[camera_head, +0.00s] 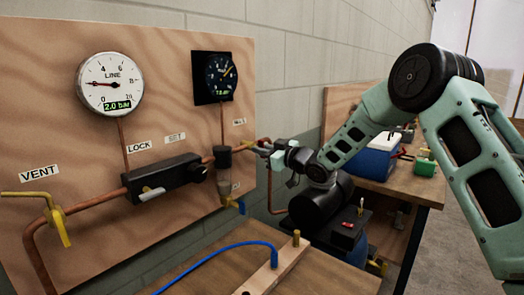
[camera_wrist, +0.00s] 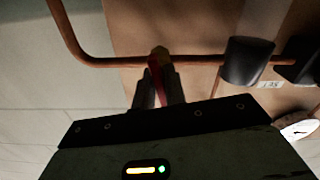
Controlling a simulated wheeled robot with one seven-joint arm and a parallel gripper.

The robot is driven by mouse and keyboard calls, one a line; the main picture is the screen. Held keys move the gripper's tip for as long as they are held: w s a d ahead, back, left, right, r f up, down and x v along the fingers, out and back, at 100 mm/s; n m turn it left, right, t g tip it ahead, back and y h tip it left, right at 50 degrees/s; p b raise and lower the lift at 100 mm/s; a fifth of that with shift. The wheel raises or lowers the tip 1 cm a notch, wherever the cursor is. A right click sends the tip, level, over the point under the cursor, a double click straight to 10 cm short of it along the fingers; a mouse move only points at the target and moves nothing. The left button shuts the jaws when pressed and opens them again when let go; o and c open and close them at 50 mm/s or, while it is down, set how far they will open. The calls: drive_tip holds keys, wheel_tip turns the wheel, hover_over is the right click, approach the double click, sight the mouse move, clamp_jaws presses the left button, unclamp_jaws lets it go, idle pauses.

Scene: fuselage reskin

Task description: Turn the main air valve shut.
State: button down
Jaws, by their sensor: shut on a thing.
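The main air valve (camera_head: 264,143) is a small yellow valve on the copper pipe at the right edge of the plywood board, under a small label too blurred to read. My gripper (camera_head: 270,150) reaches in from the right at the valve. In the wrist view its two fingers (camera_wrist: 159,88) are on either side of the handle, shut on it. The fingers hide part of the handle, so its exact angle to the pipe is hard to tell.
The board (camera_head: 160,60) carries a line gauge (camera_head: 110,84) reading 2.0 bar, a dark gauge (camera_head: 222,76), a black lockout block (camera_head: 165,178) and a yellow vent valve (camera_head: 58,222). A dark cup (camera_wrist: 248,60) hangs close beside the valve. A bench (camera_head: 400,182) stands behind my arm.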

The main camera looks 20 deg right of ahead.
drive_tip(key=shift+f+m, duration=0.15)
drive_tip(key=shift+m, duration=0.95)
drive_tip(key=c, duration=1.5)
unclamp_jaws()
drive_tip(key=b+v, duration=0.4)
drive_tip(key=v, duration=1.3)
drive_tip(key=shift+s+d, duration=0.15)
drive_tip(key=shift+s, duration=0.05)
